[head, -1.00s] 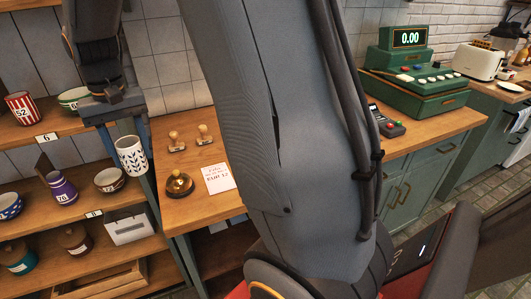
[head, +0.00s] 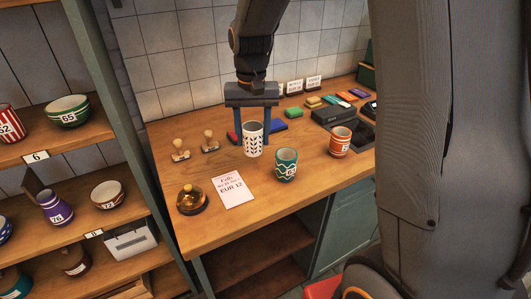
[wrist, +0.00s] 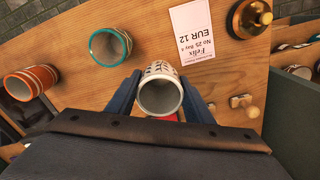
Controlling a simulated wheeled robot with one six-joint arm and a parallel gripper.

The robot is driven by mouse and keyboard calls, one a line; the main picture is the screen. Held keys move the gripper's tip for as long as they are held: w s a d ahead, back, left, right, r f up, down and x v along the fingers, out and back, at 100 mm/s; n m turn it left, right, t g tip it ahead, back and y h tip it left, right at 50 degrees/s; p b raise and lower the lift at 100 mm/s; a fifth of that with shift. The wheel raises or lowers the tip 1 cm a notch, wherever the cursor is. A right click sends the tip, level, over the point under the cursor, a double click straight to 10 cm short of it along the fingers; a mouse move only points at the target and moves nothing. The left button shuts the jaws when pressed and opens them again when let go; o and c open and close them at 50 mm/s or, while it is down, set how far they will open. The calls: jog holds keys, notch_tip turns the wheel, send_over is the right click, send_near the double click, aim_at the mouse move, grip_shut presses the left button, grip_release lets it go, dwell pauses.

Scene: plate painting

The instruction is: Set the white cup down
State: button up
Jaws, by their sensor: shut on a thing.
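The white cup (head: 253,139) with a dark leaf pattern is upright between the fingers of my gripper (head: 254,128). In the wrist view my gripper (wrist: 160,98) is shut on the white cup (wrist: 160,92), one finger on each side, and I look into its open top. The cup is over the wooden counter (head: 240,222); I cannot tell whether its base touches the wood. A teal cup with a wavy band (head: 286,165) stands just right of it in the head view, apart from it.
An orange striped cup (head: 340,142) stands further right. A price card (head: 233,190), a bell (head: 192,200) and two wooden stamps (head: 210,141) are to the left. Coloured pads (head: 278,125) lie behind. Shelves with pottery (head: 68,111) stand far left. Bare wood lies between card and teal cup.

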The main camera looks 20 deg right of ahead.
aim_at(254, 153)
jog(key=shift+d+f+p, duration=0.1)
jog(key=shift+f+p, duration=0.6)
jog(key=shift+f, duration=2.6)
jog(key=shift+f, duration=0.1)
jog(key=o, duration=1.2)
